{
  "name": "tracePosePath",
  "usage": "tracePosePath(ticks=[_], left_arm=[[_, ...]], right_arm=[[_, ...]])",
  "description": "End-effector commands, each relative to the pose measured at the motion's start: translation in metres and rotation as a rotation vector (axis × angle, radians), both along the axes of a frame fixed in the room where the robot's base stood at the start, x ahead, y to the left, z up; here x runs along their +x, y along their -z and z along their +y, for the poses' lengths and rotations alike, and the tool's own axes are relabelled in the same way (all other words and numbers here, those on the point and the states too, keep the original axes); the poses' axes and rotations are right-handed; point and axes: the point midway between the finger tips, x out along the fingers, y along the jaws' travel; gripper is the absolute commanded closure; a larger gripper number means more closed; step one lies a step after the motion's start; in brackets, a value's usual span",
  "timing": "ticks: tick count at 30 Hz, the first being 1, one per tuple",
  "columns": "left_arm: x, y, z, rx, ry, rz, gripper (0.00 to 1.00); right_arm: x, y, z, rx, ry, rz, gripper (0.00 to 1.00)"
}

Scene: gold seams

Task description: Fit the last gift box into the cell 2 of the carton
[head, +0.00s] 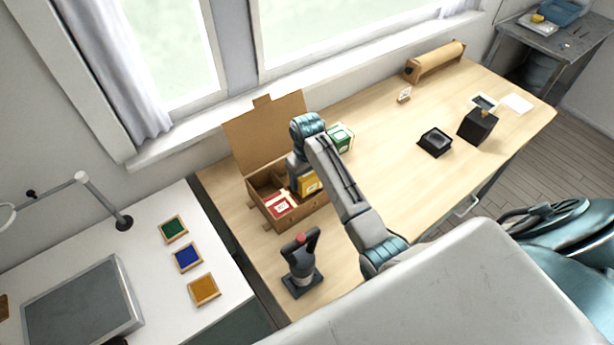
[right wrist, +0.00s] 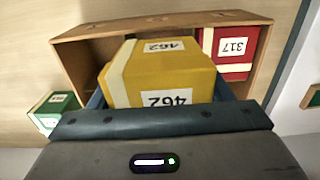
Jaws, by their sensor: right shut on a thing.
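The open brown carton (head: 292,221) stands on the wooden table with its lid raised; its wall also shows in the right wrist view (right wrist: 75,65). A red gift box (head: 280,205), marked 317 in the right wrist view (right wrist: 232,48), sits in one end of it. My right gripper (head: 304,182) is shut on a yellow gift box (right wrist: 160,75) marked 462, over the open part of the carton beside the red box. I cannot tell how deep the yellow box is. A green gift box (head: 341,138) stands outside the carton, on the far side. My left gripper is not in view.
A dark tool with a red top (head: 302,258) stands in front of the carton. A brown paper roll (head: 436,62), a black tray (head: 435,142) and a black box (head: 478,125) are farther right. The table between is mostly clear. Coloured squares (head: 187,257) lie on the white table.

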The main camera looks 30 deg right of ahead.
Motion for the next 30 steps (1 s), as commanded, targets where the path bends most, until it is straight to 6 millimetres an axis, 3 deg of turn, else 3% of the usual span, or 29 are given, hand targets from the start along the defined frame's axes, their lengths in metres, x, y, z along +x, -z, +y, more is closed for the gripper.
tracePosePath(ticks=[11,30], left_arm=[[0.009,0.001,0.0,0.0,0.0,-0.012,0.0],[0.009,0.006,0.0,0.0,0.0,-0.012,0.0]], right_arm=[[0.0,0.006,0.0,0.0,0.0,0.0,0.58],[0.0,0.022,0.0,0.0,0.0,0.0,0.58]])
